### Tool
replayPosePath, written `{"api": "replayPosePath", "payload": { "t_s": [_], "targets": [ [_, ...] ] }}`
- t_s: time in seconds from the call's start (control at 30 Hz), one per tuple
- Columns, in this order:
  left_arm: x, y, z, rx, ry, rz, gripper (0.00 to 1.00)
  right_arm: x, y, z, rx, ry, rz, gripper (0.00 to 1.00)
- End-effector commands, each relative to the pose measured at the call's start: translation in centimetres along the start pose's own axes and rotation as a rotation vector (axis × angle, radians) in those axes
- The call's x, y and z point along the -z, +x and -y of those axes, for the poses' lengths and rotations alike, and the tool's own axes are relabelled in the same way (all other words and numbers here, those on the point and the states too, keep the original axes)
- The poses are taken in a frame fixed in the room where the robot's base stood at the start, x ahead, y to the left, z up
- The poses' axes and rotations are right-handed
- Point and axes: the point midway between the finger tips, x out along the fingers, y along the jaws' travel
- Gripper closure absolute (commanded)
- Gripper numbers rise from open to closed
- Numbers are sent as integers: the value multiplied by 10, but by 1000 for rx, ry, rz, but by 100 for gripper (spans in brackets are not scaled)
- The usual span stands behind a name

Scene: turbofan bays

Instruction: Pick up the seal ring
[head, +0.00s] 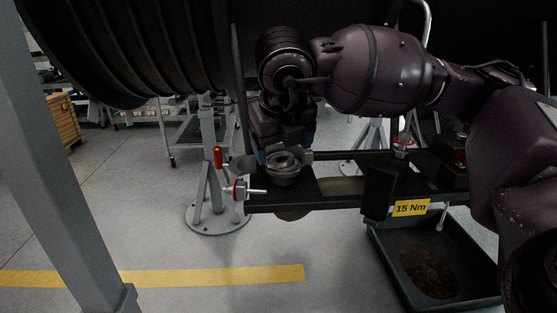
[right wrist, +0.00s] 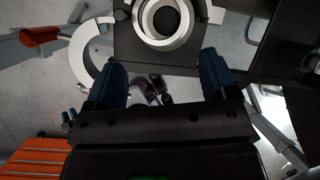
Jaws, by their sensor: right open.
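A grey ring-shaped part (head: 284,172), which looks like the seal ring in or on a round cup, sits at the left end of a dark shelf (head: 335,200). In the right wrist view, pale concentric rings (right wrist: 143,28) around a dark hole show at the top centre, on a dark plate. My right gripper (head: 287,149) is just above and behind the ring in the head view. Its blue fingers stand apart with nothing between them, and the gripper (right wrist: 162,78) shows the same in the wrist view. I cannot tell the seal ring from its seat clearly. My left gripper is out of view.
A black drip tray (head: 385,255) lies below right. A large dark ribbed casing (head: 150,45) hangs overhead.

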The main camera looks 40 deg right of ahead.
Motion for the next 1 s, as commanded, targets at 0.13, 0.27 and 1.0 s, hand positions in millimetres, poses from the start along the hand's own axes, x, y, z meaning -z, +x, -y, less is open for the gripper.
{"api": "replayPosePath", "payload": {
  "t_s": [0.13, 0.27, 1.0],
  "targets": [
    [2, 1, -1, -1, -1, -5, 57, -5, 20, 3, 3, 1, -4, 21],
    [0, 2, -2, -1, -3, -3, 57, -8, 37, 4, 3, 1, -5, 21],
    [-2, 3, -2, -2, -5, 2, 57, -8, 48, 3, 0, 0, -2, 67]
  ]
}}
